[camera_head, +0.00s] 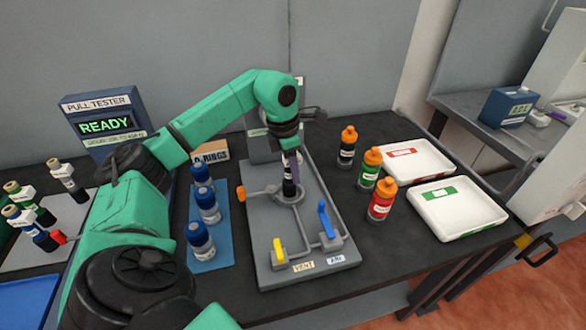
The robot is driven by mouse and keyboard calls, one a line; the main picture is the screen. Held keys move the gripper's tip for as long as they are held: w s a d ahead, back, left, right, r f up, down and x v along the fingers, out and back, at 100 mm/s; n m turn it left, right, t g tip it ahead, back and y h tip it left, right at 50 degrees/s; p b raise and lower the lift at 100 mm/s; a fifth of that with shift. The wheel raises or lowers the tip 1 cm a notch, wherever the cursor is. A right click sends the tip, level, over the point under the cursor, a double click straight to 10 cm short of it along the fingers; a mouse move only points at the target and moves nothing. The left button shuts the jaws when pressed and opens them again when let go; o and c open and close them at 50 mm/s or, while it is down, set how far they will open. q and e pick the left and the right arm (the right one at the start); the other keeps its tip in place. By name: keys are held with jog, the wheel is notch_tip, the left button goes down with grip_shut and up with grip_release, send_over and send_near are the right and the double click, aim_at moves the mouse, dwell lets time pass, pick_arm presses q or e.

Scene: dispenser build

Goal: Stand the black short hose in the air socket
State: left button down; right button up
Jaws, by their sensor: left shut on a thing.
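My left gripper (290,158) points down over the grey fixture plate (262,228) and is shut on a dark upright piece (289,188) with a pale band, seemingly the black short hose. Its lower end is at the round grey socket (288,200) in the middle of the plate; I cannot tell whether it is seated or just above. A blue lever (326,220) and a yellow lever (278,250) stand on the front of the plate, behind labels reading VENT (303,266) and AIR (336,259). My right gripper is not in view.
Blue-capped bottles stand on a blue mat (225,230) left of the plate. Orange-capped bottles (380,200) and two white trays (458,212) are to the right. The pull tester (103,118) reads READY at the back left. Several capped pieces (67,180) stand on a grey rack at far left.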

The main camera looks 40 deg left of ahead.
pick_arm(q)
jog(key=shift+f+b, duration=0.35)
jog(key=shift+f, duration=0.2)
jog(key=c, duration=0.8)
grip_release()
jog(key=shift+c, duration=0.2)
jog(key=r+p, duration=0.3)
jog(key=s+r+p, duration=0.1)
jog(key=r+p, duration=0.2)
jog(key=r, duration=0.1)
jog(key=a+r+p, duration=0.1)
jog(key=r+p, duration=0.2)
jog(key=r, duration=0.1)
jog(key=shift+s, duration=0.2)
jog(key=shift+d+f, duration=0.1)
